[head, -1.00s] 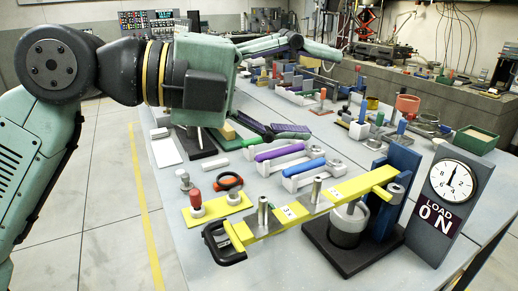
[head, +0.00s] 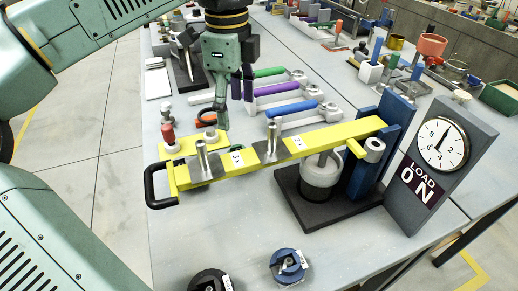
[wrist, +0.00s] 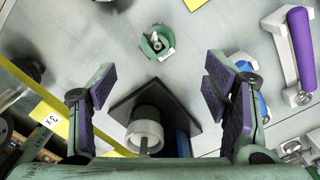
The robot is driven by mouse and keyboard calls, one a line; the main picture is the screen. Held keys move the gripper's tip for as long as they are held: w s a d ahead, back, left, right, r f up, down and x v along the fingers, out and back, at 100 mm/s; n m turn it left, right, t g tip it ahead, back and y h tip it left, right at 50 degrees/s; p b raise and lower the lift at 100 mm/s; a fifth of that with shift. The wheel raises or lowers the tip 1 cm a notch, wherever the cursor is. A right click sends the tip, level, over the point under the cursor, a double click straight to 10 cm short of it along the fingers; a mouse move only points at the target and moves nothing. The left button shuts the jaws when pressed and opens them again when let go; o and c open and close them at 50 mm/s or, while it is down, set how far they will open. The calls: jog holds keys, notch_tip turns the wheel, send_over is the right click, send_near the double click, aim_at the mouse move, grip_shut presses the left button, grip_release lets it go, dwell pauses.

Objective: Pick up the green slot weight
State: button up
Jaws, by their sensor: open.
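The yellow beam (head: 330,138) spans the table, near a black base (head: 345,212) with a white cup. The load dial (head: 442,145) stands right. Blue (head: 288,265) and black (head: 210,281) weights lie at the front. Purple (head: 277,88) and blue (head: 292,109) handles lie behind the beam.

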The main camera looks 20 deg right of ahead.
send_over(239, 148)
jog(key=f, duration=0.3)
jog(key=f+p, duration=0.1)
jog(key=f, duration=0.1)
jog(key=shift+s+a+f, duration=0.2)
jog(key=shift+a+f, duration=0.05)
jog(key=shift+f, duration=0.05)
jog(key=shift+s+d+f+p, duration=0.15)
jog(key=shift+f+p, duration=0.3)
jog(key=shift+f, duration=0.85)
jog(key=shift+s+a+f+p, duration=0.15)
jog(key=shift+f+p, duration=0.3)
jog(key=shift+f, duration=0.85)
jog(key=shift+d, duration=0.1)
jog(key=shift+c, duration=0.6)
jog(key=c, duration=1.3)
